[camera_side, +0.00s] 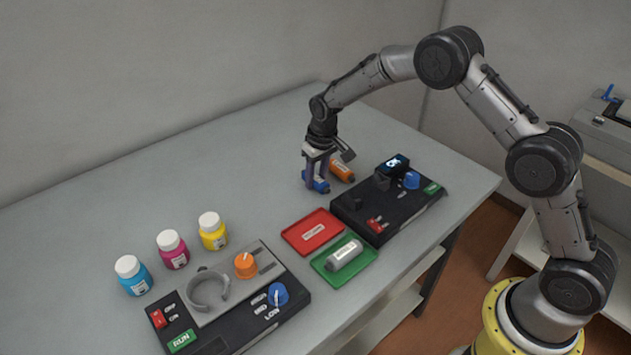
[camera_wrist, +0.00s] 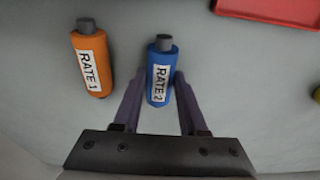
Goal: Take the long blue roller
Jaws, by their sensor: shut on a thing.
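The blue roller (camera_wrist: 161,72) has a grey end cap and a white label reading "RATE 2". It lies between the two fingers of my gripper (camera_wrist: 157,97) in the wrist view, and the fingers are shut on its lower part. In the side view, my gripper (camera_side: 316,180) points down at the table's far side, with the blue roller (camera_side: 321,186) at its fingertips. An orange roller (camera_wrist: 91,62) labelled "RATE 1" lies to the left in the wrist view. In the side view, the orange roller (camera_side: 342,171) is just right of my gripper.
A red tray (camera_side: 312,232) and a green tray (camera_side: 328,273) holding a grey cartridge (camera_side: 344,254) lie nearer the camera. A black device (camera_side: 388,205) stands to the right. Another device (camera_side: 228,305) and several bottles (camera_side: 172,250) stand at the left. The table's back left is clear.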

